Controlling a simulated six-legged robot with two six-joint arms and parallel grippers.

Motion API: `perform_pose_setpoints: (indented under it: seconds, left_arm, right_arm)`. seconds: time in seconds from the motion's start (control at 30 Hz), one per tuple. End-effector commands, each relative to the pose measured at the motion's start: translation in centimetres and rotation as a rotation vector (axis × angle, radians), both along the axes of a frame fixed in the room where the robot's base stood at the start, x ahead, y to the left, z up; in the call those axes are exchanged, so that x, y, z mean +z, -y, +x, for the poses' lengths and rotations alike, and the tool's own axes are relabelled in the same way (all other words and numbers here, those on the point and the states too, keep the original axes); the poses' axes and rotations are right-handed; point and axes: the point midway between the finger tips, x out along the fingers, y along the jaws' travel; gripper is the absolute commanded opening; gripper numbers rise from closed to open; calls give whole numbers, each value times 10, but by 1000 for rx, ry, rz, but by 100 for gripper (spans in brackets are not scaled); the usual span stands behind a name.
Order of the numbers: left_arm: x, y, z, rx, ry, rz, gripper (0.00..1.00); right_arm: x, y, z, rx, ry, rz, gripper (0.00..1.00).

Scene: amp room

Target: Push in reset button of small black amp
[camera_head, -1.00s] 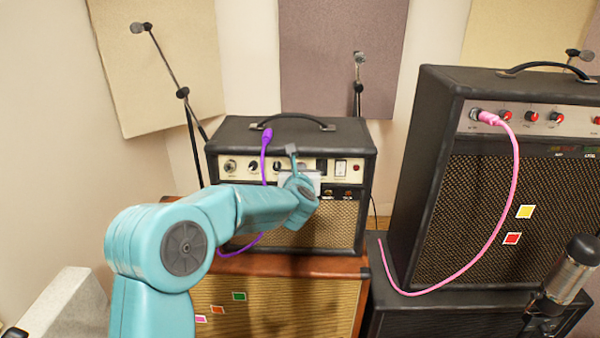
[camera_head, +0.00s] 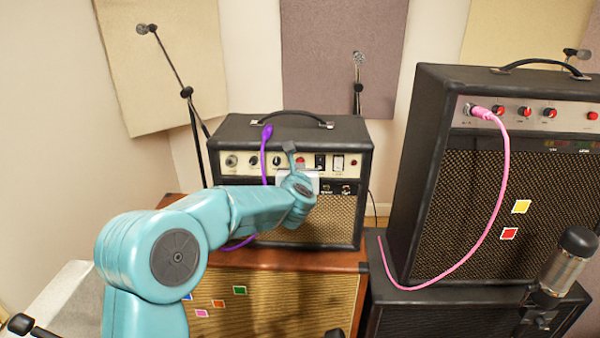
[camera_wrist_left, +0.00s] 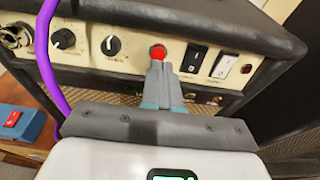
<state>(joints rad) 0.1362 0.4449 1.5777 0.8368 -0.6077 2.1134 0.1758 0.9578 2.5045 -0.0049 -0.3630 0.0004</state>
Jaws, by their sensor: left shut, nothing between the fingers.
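The small black amp (camera_head: 290,130) stands on a brown amp in the middle of the head view. Its cream control panel (camera_wrist_left: 85,40) fills the upper part of the left wrist view. A round red button (camera_wrist_left: 158,52) sits on that panel, between a knob (camera_wrist_left: 110,46) and a dark switch (camera_wrist_left: 194,58). My left gripper (camera_wrist_left: 159,66) is shut and empty. Its fingertips are at the lower edge of the red button; I cannot tell whether they touch it. In the head view the left gripper (camera_head: 290,150) is in front of the panel. My right gripper is not in view.
A purple cable (camera_head: 265,150) is plugged in left of the gripper. The brown amp (camera_head: 280,300) is below. A larger black amp (camera_head: 500,180) with a pink cable (camera_head: 503,170) stands right. A microphone (camera_head: 570,260) is at lower right. A blue box (camera_wrist_left: 18,122) shows at left in the wrist view.

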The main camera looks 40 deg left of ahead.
Motion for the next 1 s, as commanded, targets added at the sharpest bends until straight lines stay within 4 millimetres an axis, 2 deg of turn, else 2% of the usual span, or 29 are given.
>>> perform_pose_setpoints:
  seconds: [0.07,0.6,0.77,1.0]
  left_arm:
    - [1,-1,0,0,1,1,0]
    - [19,42,-72,-3,2,-1,0]
    - [21,48,-81,-1,0,0,0]
    - [21,50,-83,-1,-1,-1,0]
  right_arm:
    - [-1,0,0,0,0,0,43]
    - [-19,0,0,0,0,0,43]
    - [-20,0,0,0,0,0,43]
    - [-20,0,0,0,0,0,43]
